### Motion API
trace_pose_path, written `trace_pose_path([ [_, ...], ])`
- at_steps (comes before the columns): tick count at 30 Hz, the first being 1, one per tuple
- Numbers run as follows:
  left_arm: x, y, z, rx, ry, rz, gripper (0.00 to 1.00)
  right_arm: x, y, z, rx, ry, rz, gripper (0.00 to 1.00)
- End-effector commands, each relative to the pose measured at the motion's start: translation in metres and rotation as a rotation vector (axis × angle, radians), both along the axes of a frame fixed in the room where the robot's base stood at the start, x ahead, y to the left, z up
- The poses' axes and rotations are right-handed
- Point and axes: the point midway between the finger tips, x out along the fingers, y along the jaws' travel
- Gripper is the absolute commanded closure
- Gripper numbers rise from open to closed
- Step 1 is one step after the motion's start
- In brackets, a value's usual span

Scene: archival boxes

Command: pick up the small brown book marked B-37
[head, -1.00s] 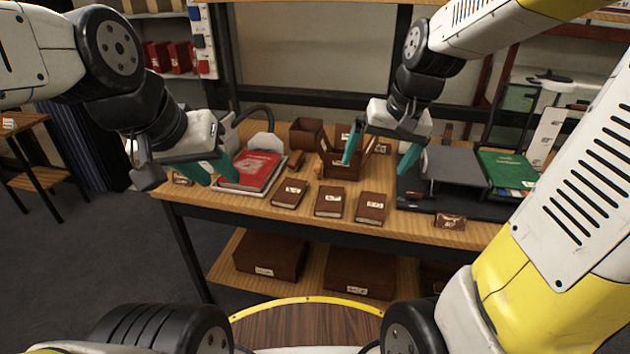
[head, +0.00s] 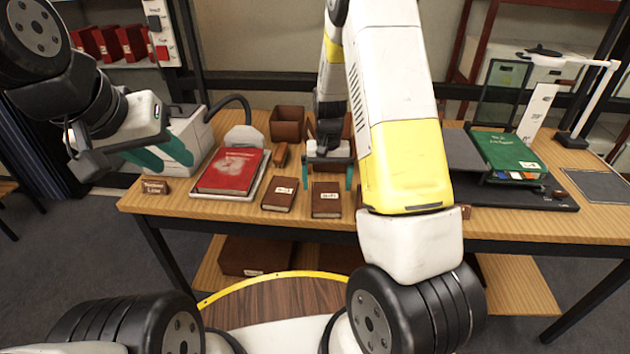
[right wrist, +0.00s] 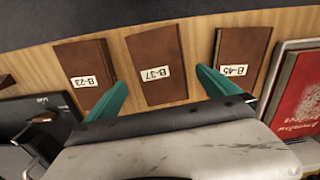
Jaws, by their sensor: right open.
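The small brown book marked B-37 (head: 326,201) lies flat near the table's front edge, in the middle of a row. In the right wrist view it (right wrist: 155,52) is in the middle, its white label readable. My right gripper (head: 328,176) is open and empty, its teal fingers apart above the book, one towards each side. I cannot tell its exact height. The book marked B-45 (right wrist: 237,52) and the book marked B-23 (right wrist: 84,58) lie on either side. In the head view my right arm mostly hides B-23. My left gripper (head: 164,154) is open and empty at the table's left.
A red book (head: 230,171) in a tray lies left of the row. A brown open box (head: 286,124) stands behind. Dark boxes (head: 250,257) sit on the lower shelf.

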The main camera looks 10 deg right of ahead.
Motion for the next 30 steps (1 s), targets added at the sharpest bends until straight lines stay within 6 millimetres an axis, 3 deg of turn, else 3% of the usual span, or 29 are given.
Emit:
trace_pose_path([
  [9, 0.000, 0.000, 0.000, 0.000, 0.000, 0.000, 0.64, 0.002, 0.002, -0.044, 0.000, 0.001, -0.001, 0.00],
  [18, 0.000, 0.000, 0.000, 0.000, 0.000, 0.000, 0.64, 0.002, 0.002, -0.047, 0.000, -0.001, 0.000, 0.02],
  [28, 0.000, 0.000, 0.000, 0.000, 0.000, 0.000, 0.64, 0.002, 0.002, -0.046, 0.000, 0.000, 0.000, 0.67],
  [30, 0.000, 0.000, 0.000, 0.000, 0.000, 0.000, 0.64, 0.002, 0.002, -0.046, 0.001, -0.001, 0.000, 0.70],
])
